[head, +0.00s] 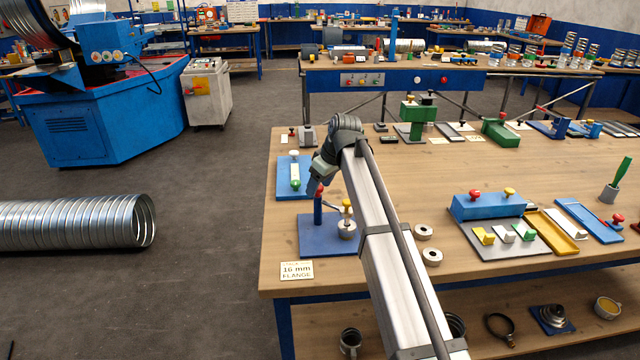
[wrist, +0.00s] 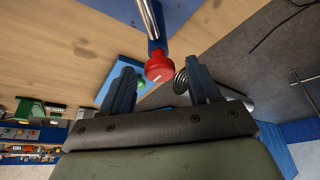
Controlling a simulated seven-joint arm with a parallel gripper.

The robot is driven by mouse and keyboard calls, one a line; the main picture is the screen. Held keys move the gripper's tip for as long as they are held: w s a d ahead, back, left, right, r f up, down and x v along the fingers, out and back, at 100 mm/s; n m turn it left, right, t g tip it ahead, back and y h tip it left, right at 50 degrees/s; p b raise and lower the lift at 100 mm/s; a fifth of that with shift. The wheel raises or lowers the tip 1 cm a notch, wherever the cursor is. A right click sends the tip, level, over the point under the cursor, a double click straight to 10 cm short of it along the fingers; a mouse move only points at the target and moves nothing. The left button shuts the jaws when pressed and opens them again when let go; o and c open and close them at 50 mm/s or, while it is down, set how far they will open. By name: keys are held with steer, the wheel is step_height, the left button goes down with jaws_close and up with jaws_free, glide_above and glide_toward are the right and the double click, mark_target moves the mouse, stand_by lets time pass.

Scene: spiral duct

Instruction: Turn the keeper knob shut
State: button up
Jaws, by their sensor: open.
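A red knob (head: 320,189) with a white mark sits atop a blue post on a blue base plate (head: 318,246) near the bench's left front corner. A yellow knob (head: 347,205) stands beside it above a round metal piece (head: 347,229). My gripper (head: 314,186) is at the red knob's height, its fingers partly hidden by my wrist. In the wrist view the red knob (wrist: 159,68) shows between the two spread blue fingers, with gaps on both sides. The frames do not label which knob is the keeper knob.
A blue plate with a green-and-white part (head: 295,176) lies just behind. A "16 mm FLANGE" card (head: 297,271) is at the front edge. Metal rings (head: 423,232) lie right of my arm. A blue block with red and yellow knobs (head: 488,206) stands further right.

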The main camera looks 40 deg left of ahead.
steer(key=c, duration=1)
steer(key=shift+c, duration=0.2)
steer(key=shift+m, duration=0.3)
steer(key=m, duration=0.1)
steer(key=m+t, duration=0.1)
steer(key=m, duration=0.1)
steer(key=shift+s+t, duration=0.2)
steer(key=shift+t, duration=0.1)
steer(key=m, duration=0.2)
steer(key=m+t+h, duration=0.1)
steer(key=m, duration=0.2)
steer(key=shift+s+a+t, duration=0.15)
steer(key=shift+t, duration=0.15)
steer(key=m, duration=0.2)
steer(key=m+t+h, duration=0.1)
steer(key=m, duration=0.1)
steer(key=shift+a+m+h, duration=0.15)
steer(key=shift+m+h, duration=0.15)
steer(key=shift+s+a+m+h, duration=0.1)
steer(key=shift+m+h, duration=0.35)
steer(key=shift+m, duration=0.65)
steer(key=shift+a+m+h, duration=0.1)
steer(key=shift+m+h, duration=0.35)
steer(key=shift+m, duration=0.65)
steer(key=shift+d, duration=0.1)
